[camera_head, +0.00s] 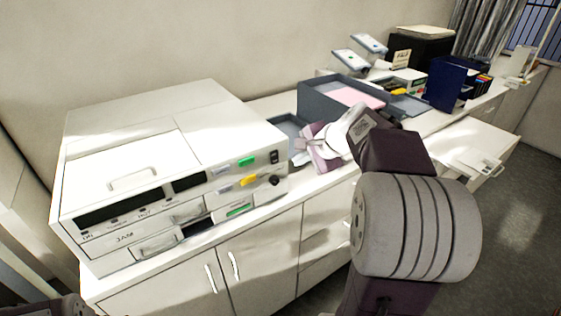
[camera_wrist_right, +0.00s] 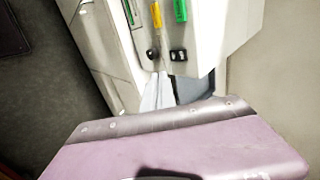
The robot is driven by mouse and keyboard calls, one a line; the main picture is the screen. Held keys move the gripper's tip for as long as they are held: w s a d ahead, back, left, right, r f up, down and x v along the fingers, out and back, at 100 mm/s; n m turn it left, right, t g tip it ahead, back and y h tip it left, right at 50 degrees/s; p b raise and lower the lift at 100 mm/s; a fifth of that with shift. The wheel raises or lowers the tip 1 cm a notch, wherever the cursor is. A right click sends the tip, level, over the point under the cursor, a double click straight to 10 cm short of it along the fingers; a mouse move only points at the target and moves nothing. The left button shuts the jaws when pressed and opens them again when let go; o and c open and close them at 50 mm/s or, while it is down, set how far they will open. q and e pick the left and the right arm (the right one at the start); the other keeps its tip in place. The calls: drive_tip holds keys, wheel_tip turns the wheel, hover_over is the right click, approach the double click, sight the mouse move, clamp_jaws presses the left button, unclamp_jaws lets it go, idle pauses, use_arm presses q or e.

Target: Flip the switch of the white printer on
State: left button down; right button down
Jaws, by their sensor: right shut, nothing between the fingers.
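The white printer (camera_head: 165,165) stands on the left of the white counter. At the right end of its front is a small black rocker switch (camera_head: 274,157) with a round black knob (camera_head: 274,181) below it. In the right wrist view the switch (camera_wrist_right: 178,55) and the knob (camera_wrist_right: 152,54) show side by side; which way the switch is set is too small to tell. My right gripper (camera_head: 298,147) is shut and empty, just right of the printer's front corner. In the wrist view its fingertips (camera_wrist_right: 158,85) point toward the switch and knob, seemingly apart from them. My left gripper is not in view.
A grey-blue tray (camera_head: 315,99) with pink paper sits behind my right gripper. Further right are a dark blue file box (camera_head: 447,84), a black box (camera_head: 421,47) and card readers. Cabinet doors (camera_head: 262,255) run below the counter; open floor lies at right.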

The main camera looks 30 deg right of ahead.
sight(275, 163)
drive_tip(key=x, duration=0.4)
drive_tip(key=w+r+p+x, duration=0.1)
drive_tip(key=x, duration=0.3)
drive_tip(key=w+p+x, duration=0.1)
drive_tip(key=x, duration=0.2)
drive_tip(key=shift+w+r, duration=0.1)
drive_tip(key=shift+w, duration=0.15)
drive_tip(key=shift+s, duration=0.1)
